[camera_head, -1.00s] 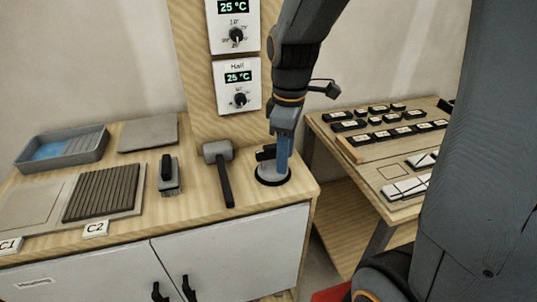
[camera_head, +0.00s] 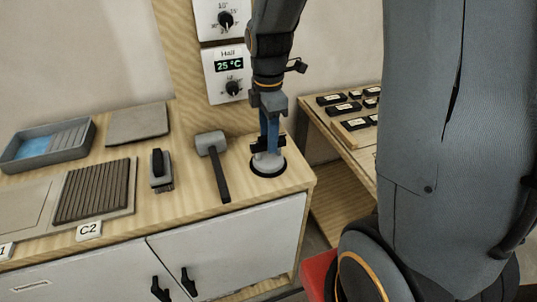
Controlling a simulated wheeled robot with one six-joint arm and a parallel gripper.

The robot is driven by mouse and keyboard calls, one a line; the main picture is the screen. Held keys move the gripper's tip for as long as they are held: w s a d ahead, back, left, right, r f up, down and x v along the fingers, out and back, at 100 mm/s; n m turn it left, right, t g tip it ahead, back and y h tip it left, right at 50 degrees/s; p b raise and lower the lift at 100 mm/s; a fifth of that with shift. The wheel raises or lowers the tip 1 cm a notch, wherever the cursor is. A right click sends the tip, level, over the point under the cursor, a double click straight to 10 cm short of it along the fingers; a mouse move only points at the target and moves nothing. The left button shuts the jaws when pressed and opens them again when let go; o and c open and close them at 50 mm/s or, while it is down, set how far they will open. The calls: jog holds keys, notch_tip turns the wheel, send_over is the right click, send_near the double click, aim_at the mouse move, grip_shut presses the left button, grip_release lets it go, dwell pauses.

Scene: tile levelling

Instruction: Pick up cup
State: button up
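The cup appears to be a suction cup (camera_head: 268,164), a round grey disc with a black handle near its top, at the right end of the wooden counter. A black ring shows around its base on the counter. My gripper (camera_head: 269,146) points straight down over it, with its blue finger part at the black handle. Black parts of the handle show on both sides of the blue finger. One finger hides the other, so I cannot tell whether the gripper is open or closed on the handle, or whether the cup is lifted.
A mallet (camera_head: 213,160) lies just left of the cup, and a brush (camera_head: 160,171) farther left. A ribbed tile (camera_head: 94,192), a flat grey slab (camera_head: 138,124) and a water tray (camera_head: 47,144) fill the left. A second table (camera_head: 330,135) with black blocks stands right.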

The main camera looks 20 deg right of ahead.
jog(key=shift+f, duration=0.9)
grip_shut()
